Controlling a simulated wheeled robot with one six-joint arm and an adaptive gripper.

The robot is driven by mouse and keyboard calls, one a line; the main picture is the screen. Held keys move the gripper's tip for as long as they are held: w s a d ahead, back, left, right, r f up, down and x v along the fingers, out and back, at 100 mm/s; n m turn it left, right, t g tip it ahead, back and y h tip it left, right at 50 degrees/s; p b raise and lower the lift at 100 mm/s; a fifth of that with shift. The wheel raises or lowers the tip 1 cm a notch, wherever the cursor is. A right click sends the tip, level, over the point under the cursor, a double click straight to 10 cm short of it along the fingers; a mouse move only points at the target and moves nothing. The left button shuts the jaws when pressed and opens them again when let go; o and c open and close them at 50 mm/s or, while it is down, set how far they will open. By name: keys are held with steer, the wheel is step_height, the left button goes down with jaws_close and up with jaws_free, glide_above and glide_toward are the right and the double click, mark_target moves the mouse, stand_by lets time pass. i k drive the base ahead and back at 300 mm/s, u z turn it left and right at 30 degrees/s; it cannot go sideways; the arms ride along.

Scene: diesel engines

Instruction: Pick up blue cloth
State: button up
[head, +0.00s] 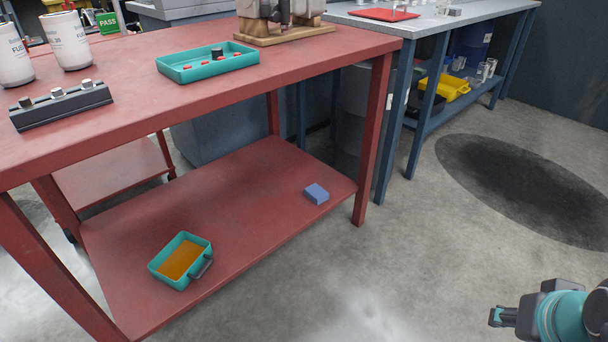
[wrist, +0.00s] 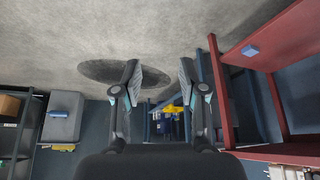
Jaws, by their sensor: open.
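The blue cloth (head: 316,194) is a small folded block lying on the lower shelf of the red workbench, near its right front corner. It also shows in the wrist view (wrist: 250,51) at the upper right, on the red shelf (wrist: 290,40). My gripper (head: 497,316) is at the lower right of the head view, out over the floor and well apart from the cloth. In the wrist view my gripper (wrist: 158,85) has its two fingers spread with nothing between them.
A teal tray of amber liquid (head: 179,262) sits on the same lower shelf (head: 240,220), left of the cloth. The red leg (head: 374,140) stands just right of the cloth. The tabletop (head: 130,120) overhangs the shelf. Bare floor (head: 400,270) lies between gripper and bench.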

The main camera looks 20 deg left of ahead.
mark_target(314, 193)
steer(key=u, duration=0.3)
steer(key=i, duration=1.65)
steer(key=u, duration=0.35)
